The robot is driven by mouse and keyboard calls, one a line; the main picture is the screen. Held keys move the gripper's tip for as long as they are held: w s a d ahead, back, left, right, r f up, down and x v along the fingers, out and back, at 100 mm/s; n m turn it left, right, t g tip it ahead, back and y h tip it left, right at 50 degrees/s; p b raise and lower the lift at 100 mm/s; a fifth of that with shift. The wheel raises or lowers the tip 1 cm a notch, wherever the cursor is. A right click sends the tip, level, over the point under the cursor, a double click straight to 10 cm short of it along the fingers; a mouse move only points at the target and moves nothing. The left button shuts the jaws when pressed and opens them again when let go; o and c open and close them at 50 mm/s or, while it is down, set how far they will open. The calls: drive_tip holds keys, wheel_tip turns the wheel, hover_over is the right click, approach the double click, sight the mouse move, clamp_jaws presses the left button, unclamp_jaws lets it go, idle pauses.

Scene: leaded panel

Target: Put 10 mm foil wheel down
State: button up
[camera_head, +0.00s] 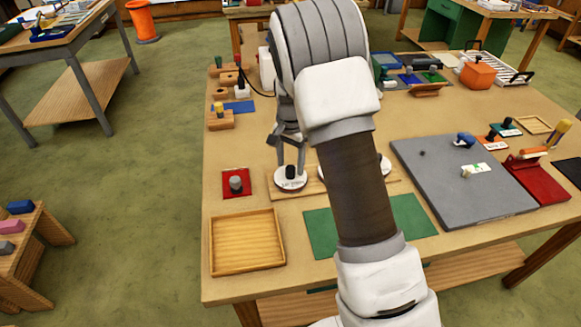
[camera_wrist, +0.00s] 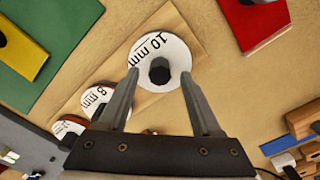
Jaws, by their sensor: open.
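The 10 mm foil wheel (camera_wrist: 172,50) is a white disc with a black knob (camera_wrist: 160,71) at its middle. It rests at one end of a wooden strip (camera_wrist: 75,104) on the table, and it also shows in the head view (camera_head: 290,180). My gripper (camera_wrist: 160,78) is open, with its two fingers on either side of the knob in the wrist view. In the head view my gripper (camera_head: 289,160) is above the wheel. I cannot tell whether the fingers touch the knob.
An 8 mm wheel (camera_wrist: 97,98) and another wheel sit further along the strip. A red pad with a grey knob (camera_head: 236,182) lies to the left. A wooden tray (camera_head: 247,258) and green mat (camera_head: 413,214) lie in front. A grey board (camera_head: 440,190) lies right.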

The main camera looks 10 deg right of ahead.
sight(291, 168)
wheel_tip(291, 168, up, 10)
drive_tip(key=s+d+r+n+t, duration=0.15)
drive_tip(key=s+r+n, duration=0.25)
drive_tip(key=s+r, duration=0.9)
drive_tip(key=s+n+t, duration=0.4)
drive_tip(key=s+n, duration=0.1)
drive_tip(key=s, duration=1.2)
drive_tip(key=shift+s+r, duration=0.2)
drive_tip(key=shift+r, duration=0.05)
drive_tip(key=shift+d, duration=0.1)
